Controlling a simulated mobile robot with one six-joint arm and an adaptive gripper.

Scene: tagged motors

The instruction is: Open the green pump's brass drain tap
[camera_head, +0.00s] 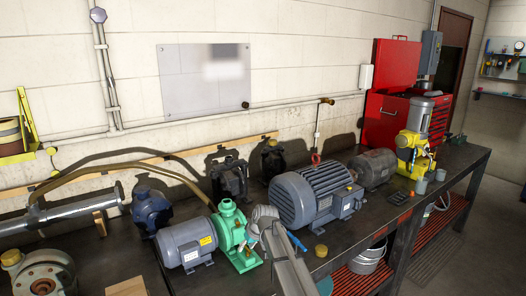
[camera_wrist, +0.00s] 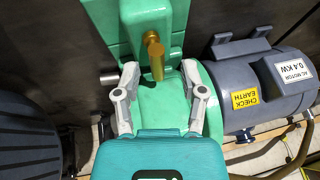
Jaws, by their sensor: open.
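The green pump (camera_head: 232,228) stands on the dark bench, joined to a small grey motor (camera_head: 187,245) on its left. In the wrist view the green pump (camera_wrist: 110,20) fills the upper middle. Its brass drain tap (camera_wrist: 154,52) sticks out between and just beyond my fingertips, apart from both. My gripper (camera_wrist: 158,85) is open and empty, one finger on each side of the tap's line.
A large grey motor (camera_head: 312,194) stands close to the right of my arm. A hose (camera_head: 130,166) runs behind the pump. In the wrist view the small motor (camera_wrist: 262,92) with a yellow label is close on the right, and a dark ribbed body (camera_wrist: 28,135) is on the left.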

